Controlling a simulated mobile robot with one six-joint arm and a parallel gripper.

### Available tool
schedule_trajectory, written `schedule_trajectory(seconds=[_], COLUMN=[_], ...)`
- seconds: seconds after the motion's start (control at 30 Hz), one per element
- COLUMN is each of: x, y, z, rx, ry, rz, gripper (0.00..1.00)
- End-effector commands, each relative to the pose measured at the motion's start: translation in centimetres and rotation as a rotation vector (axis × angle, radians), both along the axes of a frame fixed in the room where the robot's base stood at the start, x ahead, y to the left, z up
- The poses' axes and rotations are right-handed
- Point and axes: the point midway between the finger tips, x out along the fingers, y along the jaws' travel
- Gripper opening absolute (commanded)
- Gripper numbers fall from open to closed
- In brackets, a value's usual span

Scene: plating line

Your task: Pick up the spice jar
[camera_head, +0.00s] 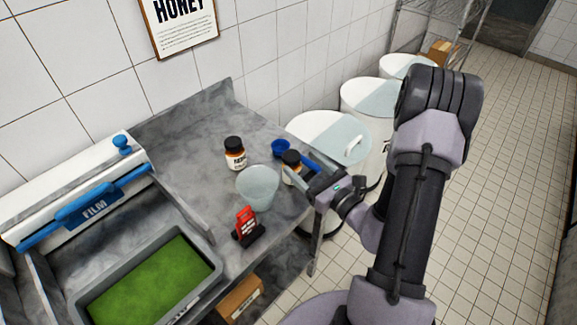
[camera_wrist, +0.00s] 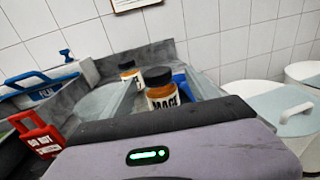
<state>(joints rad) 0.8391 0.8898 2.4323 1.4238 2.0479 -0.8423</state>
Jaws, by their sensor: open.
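Two brown spice jars with black lids and pale labels stand upright on the grey counter. The nearer jar (camera_head: 291,166) is at the tips of my gripper (camera_head: 304,171). It also shows in the wrist view (camera_wrist: 162,94), its label reading something like "MACE", in line with the space between my fingers. My gripper is open and holds nothing; whether a finger touches this jar I cannot tell. The other jar (camera_head: 235,154) stands farther left, clear of my gripper, and appears behind the nearer jar in the wrist view (camera_wrist: 131,75).
A blue cup (camera_head: 281,147) stands just behind the nearer jar. A translucent bowl (camera_head: 258,187) is close on its left, with a red sign (camera_head: 246,224) in front. A green-filled tray (camera_head: 212,266) and film dispenser (camera_head: 87,207) are left. White lidded bins (camera_head: 328,135) stand beyond the counter.

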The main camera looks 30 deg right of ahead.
Motion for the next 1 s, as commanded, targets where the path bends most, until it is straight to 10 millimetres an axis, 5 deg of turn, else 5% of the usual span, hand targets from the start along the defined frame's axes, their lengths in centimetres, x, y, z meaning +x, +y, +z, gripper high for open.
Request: schedule_trajectory(seconds=[0.43, 0.7, 1.0], x=[6.7, 7.6, 7.6], y=[1.9, 2.0, 2.0], z=[-0.8, -0.7, -0.7], rx=[-0.002, 0.000, 0.000], ry=[-0.001, 0.001, 0.001], rz=[0.006, 0.002, 0.002], gripper=[0.69, 0.69, 0.14])
